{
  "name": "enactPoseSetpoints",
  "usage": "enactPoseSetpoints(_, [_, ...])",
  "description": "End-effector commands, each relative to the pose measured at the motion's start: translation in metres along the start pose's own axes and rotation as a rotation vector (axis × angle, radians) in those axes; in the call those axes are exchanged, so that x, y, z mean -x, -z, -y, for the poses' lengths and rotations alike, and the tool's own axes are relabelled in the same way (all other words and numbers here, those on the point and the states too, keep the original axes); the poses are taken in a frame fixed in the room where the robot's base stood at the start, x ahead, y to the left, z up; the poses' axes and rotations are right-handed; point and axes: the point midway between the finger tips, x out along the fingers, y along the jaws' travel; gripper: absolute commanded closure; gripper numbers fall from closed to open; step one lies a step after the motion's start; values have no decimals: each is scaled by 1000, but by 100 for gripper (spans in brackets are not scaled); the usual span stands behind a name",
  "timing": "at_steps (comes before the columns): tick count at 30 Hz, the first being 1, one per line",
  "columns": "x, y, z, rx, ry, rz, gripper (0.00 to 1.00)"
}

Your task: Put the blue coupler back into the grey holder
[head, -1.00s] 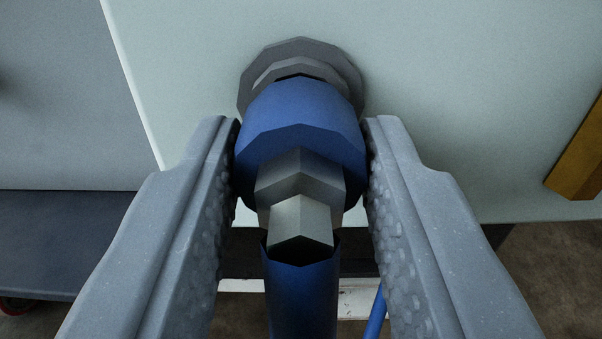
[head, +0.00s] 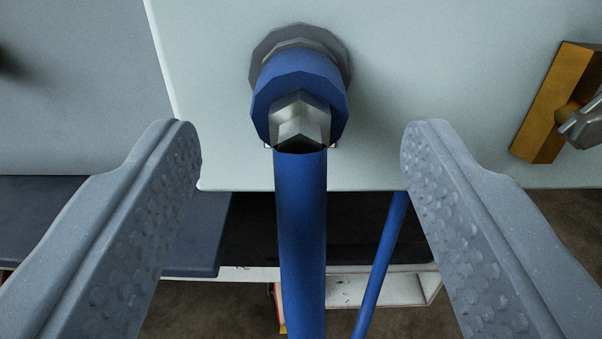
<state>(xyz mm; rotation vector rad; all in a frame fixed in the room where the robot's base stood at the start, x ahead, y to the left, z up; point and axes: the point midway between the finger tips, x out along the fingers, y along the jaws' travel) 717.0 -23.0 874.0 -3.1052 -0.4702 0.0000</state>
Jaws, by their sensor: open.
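The blue coupler (head: 298,85) sits at the grey round holder (head: 342,62) on the pale panel. Its metal hex end (head: 300,122) faces me, and a blue hose (head: 300,220) hangs down from it. The holder's rim shows around the top of the coupler; how deep the coupler sits inside is hidden. My gripper (head: 301,145) is open, its two fingers wide apart on either side of the hose and nearer to me than the coupler. Neither finger touches the coupler or the hose.
The pale panel (head: 420,60) fills the back. A yellow-brown block (head: 548,105) with a metal part (head: 583,125) is on its right side. A second blue hose (head: 382,265) runs down on the right. A dark ledge (head: 190,235) and a white open tray (head: 385,290) lie below.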

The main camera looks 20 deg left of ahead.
Motion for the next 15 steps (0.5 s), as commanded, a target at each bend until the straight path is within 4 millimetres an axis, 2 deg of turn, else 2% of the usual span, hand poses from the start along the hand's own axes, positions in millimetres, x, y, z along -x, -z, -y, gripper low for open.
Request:
enactPoseSetpoints(9, [60,0,-1,1,-2,2,44])
enactPoseSetpoints(15, [89,0,-1,1,-2,2,44])
